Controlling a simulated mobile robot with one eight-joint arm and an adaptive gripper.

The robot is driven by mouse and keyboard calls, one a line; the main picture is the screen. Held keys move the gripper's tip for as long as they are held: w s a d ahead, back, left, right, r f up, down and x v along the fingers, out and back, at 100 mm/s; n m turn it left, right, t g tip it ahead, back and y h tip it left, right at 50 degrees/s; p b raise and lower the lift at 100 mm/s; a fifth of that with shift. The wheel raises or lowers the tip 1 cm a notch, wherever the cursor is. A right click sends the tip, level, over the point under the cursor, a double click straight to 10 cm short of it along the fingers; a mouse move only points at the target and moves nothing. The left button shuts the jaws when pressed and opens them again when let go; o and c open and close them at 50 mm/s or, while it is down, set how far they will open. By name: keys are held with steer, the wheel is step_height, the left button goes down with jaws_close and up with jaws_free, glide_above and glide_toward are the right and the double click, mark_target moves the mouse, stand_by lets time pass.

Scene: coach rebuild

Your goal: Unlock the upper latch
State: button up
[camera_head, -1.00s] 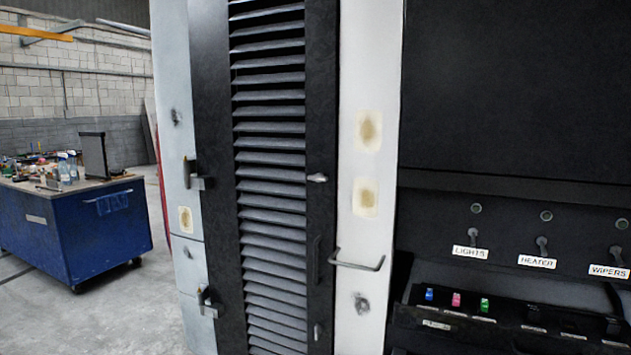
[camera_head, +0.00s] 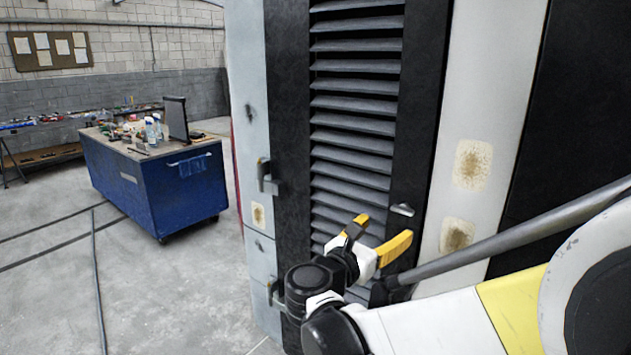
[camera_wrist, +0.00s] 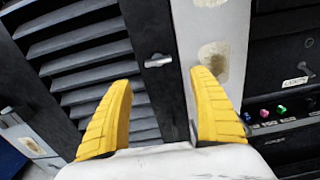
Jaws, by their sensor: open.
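The upper latch (camera_head: 402,209) is a small silver handle on the right black frame of a louvred door (camera_head: 355,130). It lies roughly crosswise in the head view, with its left end slightly higher. In the wrist view the latch (camera_wrist: 158,60) is just beyond the fingertips and between them sideways. My gripper (camera_head: 381,230) has two yellow fingers spread apart, with nothing between them. It is in front of the door, close to the latch and apart from it as far as I can see. The lower part of the door is hidden behind my arm.
A white post (camera_head: 487,95) with rusty patches stands right of the door. Black hinges (camera_head: 265,178) are on its left side. Labelled switches (camera_wrist: 294,82) and coloured buttons (camera_wrist: 281,110) show at right in the wrist view. A blue workbench (camera_head: 160,190) stands left; floor lies between.

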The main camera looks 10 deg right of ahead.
mark_target(401, 211)
steer(key=x, duration=0.3)
steer(key=b+x, duration=0.1)
steer(key=x, duration=0.3)
steer(key=r+x, duration=0.1)
steer(key=x, duration=0.2)
steer(key=shift+w+d+b, duration=0.1)
steer(key=shift+w+b, duration=0.1)
steer(key=shift+b, duration=0.2)
steer(key=c, duration=1.2)
